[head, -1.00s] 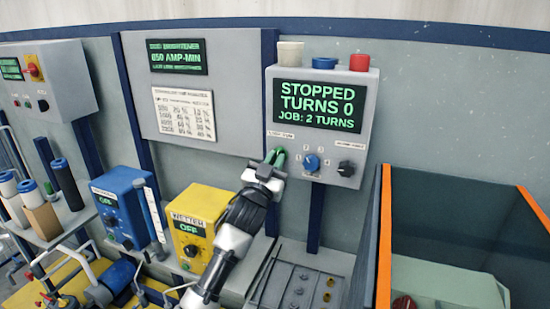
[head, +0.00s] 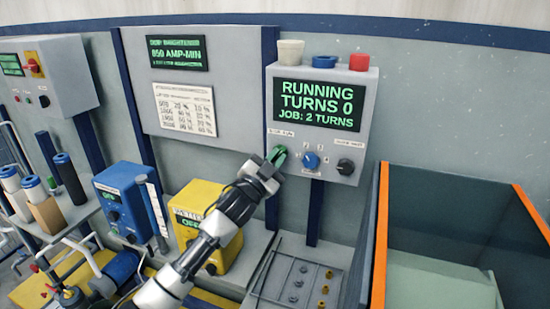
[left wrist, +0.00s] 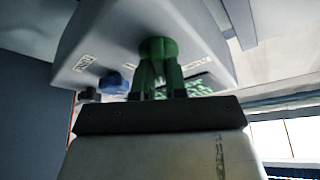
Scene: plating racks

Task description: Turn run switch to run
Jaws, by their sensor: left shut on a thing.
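The grey control box (head: 300,150) hangs on the wall. Its screen (head: 316,104) reads RUNNING, TURNS 0, JOB: 2 TURNS. The green run switch (head: 278,155) is at the lower left of its face. My left gripper (head: 274,163) is at the switch and shut on it, hiding part of it and of its label. In the left wrist view the green switch (left wrist: 158,50) shows between the fingers. A blue knob (head: 311,161) and a black knob (head: 346,167) sit to its right. My right gripper is not in view.
White, blue and red caps stand on top of the box. A yellow unit (head: 205,237) and a blue unit (head: 122,205) stand below left. An orange-edged tank (head: 378,240) is at right. A tray with small pegs (head: 285,285) lies below the switch.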

